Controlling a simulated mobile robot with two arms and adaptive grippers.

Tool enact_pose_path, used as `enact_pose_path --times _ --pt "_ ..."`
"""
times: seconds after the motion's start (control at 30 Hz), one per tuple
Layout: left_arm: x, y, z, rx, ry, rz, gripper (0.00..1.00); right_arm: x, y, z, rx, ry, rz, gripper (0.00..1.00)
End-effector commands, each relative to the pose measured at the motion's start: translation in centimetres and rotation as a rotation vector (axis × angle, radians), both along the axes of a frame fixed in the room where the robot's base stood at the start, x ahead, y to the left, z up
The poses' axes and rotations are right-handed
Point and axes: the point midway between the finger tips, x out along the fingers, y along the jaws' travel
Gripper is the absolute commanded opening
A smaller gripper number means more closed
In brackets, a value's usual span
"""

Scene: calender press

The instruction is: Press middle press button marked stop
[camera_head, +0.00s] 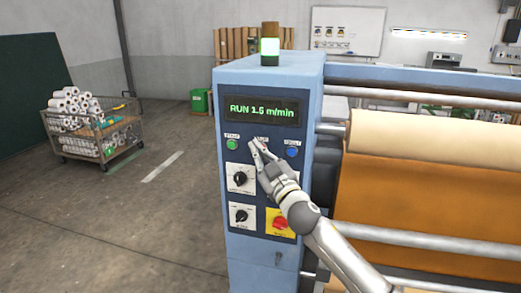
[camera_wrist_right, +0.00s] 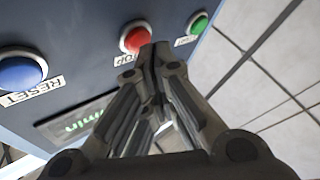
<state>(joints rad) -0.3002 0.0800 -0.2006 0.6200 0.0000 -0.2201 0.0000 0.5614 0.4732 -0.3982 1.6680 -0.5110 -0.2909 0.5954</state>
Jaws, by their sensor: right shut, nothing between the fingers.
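The blue press cabinet (camera_head: 268,85) carries a row of three buttons under a lit display (camera_head: 262,110) reading about "RUN 1.5 m/min". The red middle button (camera_wrist_right: 135,36), with a partly covered label ending in "OP", shows in the right wrist view. In the head view my gripper mostly hides it. The green button (camera_head: 232,144) is on its left and the blue reset button (camera_head: 292,152) on its right. My right gripper (camera_wrist_right: 153,52) is shut and empty, its fingertips at the red button and overlapping its edge in the wrist view. I cannot tell whether they touch. My left gripper is out of view.
Two black knobs (camera_head: 240,178) and a red emergency switch on a yellow plate (camera_head: 280,222) sit below the buttons. Rollers with brown sheet (camera_head: 420,200) are at the right. A cart of white rolls (camera_head: 90,125) stands at the left, with clear floor between.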

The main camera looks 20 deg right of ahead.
Motion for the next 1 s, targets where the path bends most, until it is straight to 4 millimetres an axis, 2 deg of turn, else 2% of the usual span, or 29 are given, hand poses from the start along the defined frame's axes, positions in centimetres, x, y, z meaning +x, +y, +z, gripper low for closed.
enact_pose_path --times 1.0 --pt "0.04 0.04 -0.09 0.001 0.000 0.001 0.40 0.67 -0.45 0.02 0.001 -0.001 0.001 0.00"
